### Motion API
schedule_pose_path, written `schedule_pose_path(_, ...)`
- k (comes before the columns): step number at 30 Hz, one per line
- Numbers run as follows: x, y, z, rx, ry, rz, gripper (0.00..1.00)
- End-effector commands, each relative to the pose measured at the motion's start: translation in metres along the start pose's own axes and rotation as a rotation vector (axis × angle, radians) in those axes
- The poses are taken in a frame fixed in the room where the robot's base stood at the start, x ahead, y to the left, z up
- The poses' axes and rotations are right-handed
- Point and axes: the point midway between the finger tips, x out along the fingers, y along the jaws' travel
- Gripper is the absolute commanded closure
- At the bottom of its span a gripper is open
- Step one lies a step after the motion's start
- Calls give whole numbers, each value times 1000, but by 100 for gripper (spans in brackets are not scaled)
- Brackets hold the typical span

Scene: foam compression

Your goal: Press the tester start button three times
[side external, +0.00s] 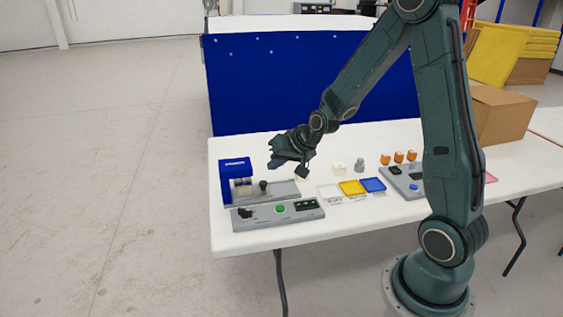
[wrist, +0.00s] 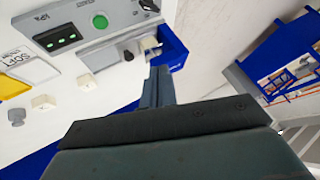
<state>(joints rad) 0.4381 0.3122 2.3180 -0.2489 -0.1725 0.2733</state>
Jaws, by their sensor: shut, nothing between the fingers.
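The green start button (side external: 280,208) sits on a grey control panel (side external: 262,217) at the front left of the table. It also shows at the top of the wrist view (wrist: 100,22), beside a dark display with green lights (wrist: 62,38). The blue tester (side external: 235,172) stands behind the panel, with a black knob (side external: 263,186) on its grey base. My gripper (side external: 275,163) is shut and empty, in the air above and behind the panel, apart from the button. Its closed fingers (wrist: 160,75) show in the wrist view.
A white (side external: 330,191), a yellow (side external: 352,187) and a blue tray (side external: 373,185) lie right of the panel. Behind them are pale blocks (side external: 338,168), a grey weight (side external: 359,164) and orange pieces (side external: 398,157). A blue partition (side external: 290,85) stands behind the table.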

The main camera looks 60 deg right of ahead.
Motion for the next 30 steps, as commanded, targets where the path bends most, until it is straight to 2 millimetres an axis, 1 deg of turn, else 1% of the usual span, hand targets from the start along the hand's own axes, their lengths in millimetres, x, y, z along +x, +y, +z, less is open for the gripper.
schedule_pose_path(1,9,8,0,27,5,3,100)
schedule_pose_path(6,34,30,-3,109,37,2,100)
schedule_pose_path(12,58,54,-2,194,72,4,100)
schedule_pose_path(15,66,62,-2,224,86,4,100)
schedule_pose_path(21,73,70,-2,253,102,4,100)
schedule_pose_path(30,73,71,-2,255,103,4,100)
